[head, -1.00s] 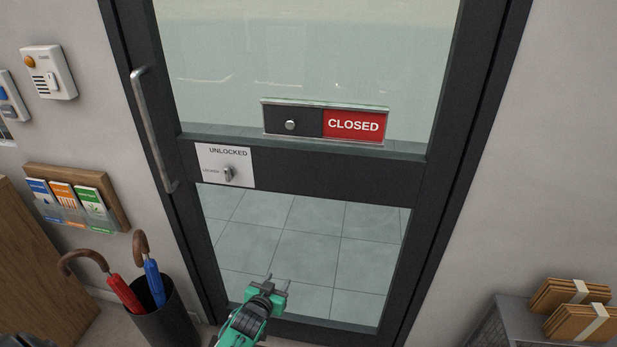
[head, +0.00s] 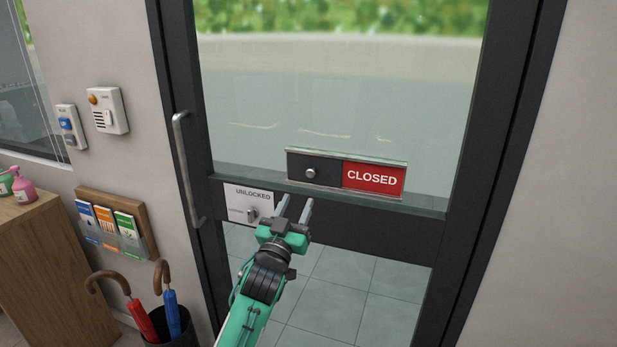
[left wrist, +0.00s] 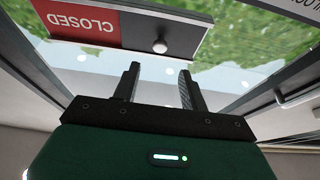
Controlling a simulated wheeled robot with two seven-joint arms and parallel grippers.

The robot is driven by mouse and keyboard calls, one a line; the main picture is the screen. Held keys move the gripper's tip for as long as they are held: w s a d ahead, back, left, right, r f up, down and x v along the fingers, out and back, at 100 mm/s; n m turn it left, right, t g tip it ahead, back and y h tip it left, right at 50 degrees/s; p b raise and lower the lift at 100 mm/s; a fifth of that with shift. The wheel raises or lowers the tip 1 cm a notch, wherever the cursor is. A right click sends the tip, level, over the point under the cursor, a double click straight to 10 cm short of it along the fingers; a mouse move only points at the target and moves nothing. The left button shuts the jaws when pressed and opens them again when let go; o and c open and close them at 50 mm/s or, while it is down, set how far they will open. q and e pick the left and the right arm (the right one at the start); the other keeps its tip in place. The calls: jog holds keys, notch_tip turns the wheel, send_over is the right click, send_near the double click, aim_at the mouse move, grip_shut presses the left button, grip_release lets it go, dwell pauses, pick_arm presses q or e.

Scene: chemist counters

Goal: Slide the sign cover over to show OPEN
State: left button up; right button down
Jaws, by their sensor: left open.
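The sign (head: 372,178) is a wide framed plate on the glass door. Its right half shows CLOSED in white on red. A dark sliding cover (head: 325,171) with a round silver knob (head: 310,173) lies over its left half. My left gripper (head: 295,208) is open and empty, its fingers pointing up toward the sign from below and slightly left of the knob. In the left wrist view the knob (left wrist: 160,46) is beyond the open fingertips (left wrist: 160,72), apart from them, and the sign appears upside down. My right gripper is in neither view.
The door has a dark frame and a long handle (head: 187,170) at left. An UNLOCKED plate (head: 245,197) with a small latch sits just left of my gripper. A leaflet rack (head: 117,225) and umbrellas (head: 165,305) are farther left. The wall at right is clear.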

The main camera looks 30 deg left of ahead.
aim_at(310, 174)
pick_arm(q)
jog(key=p+x, duration=0.2)
jog(key=x, duration=0.6)
jog(key=shift+w+r, duration=0.1)
jog(key=shift+w, duration=0.25)
jog(key=shift+c, duration=0.4)
grip_shut()
